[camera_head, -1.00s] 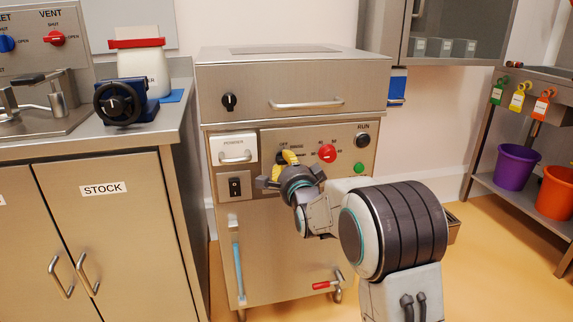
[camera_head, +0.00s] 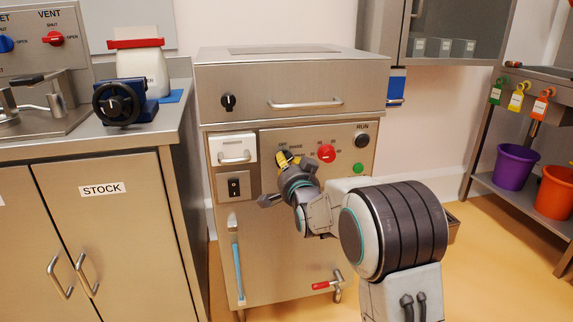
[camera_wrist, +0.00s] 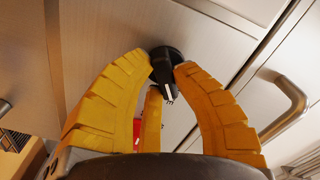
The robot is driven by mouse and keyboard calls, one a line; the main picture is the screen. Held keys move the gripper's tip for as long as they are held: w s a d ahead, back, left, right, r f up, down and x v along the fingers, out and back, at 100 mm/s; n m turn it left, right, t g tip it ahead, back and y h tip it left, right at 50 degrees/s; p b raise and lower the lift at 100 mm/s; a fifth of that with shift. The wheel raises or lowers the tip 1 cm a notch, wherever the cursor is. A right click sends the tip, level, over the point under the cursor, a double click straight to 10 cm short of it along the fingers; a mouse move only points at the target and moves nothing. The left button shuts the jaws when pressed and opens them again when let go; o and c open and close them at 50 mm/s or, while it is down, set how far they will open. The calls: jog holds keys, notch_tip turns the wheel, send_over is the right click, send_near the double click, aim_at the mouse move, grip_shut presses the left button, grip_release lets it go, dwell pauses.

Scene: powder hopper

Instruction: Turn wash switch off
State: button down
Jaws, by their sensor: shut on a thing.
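The wash switch is a black round knob (camera_wrist: 165,66) with a raised grip on the machine's steel front, near the OFF lettering. In the head view it is mostly hidden by my gripper (camera_head: 288,160). In the wrist view, the yellow fingers of my gripper (camera_wrist: 160,85) are around the knob, one on each side and a third below. My gripper is shut on it. The knob's grip points toward the lower part of the wrist view; which label it points to cannot be told.
A red knob (camera_head: 327,153), a black RUN knob (camera_head: 362,141) and a green button (camera_head: 358,169) are to the right. The powder drawer (camera_head: 233,150) and a black rocker switch (camera_head: 234,187) are to the left. A drawer handle (camera_head: 305,104) juts out above.

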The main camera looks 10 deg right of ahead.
jog(key=n, duration=0.5)
jog(key=shift+r+n, duration=0.1)
jog(key=shift+n, duration=0.2)
jog(key=n, duration=0.4)
jog(key=shift+r+n, duration=0.15)
jog(key=shift+n, duration=0.25)
jog(key=c, duration=1)
grip_release()
jog(key=shift+s, duration=6)
